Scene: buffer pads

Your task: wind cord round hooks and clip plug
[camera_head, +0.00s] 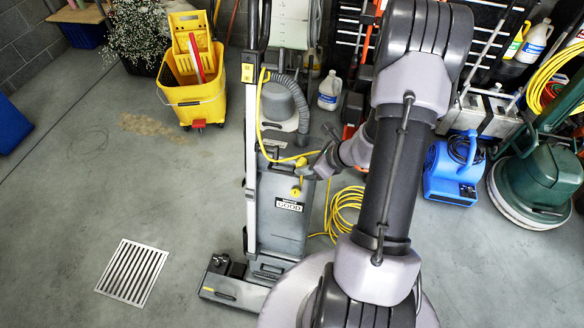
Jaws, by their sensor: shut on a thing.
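A grey upright floor machine (283,222) with a "GOOD" label stands left of my arm. A yellow cord (259,108) runs down from the upper part of its handle, then curves right across the body to my gripper. A yellow piece (248,73) on the handle and another (297,186) on the body look like the hooks. My gripper (309,168) is at the body's upper right edge, shut on the yellow cord. The fingertips are small, and the exact grip is hard to see. More cord lies in a loose coil (345,204) on the floor, partly behind my arm. I cannot make out the plug.
A yellow mop bucket (194,92) stands at the back left. A white jug (330,91) stands behind. A blue blower (452,172) and a green floor scrubber (540,182) stand right. A floor drain (132,272) lies front left.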

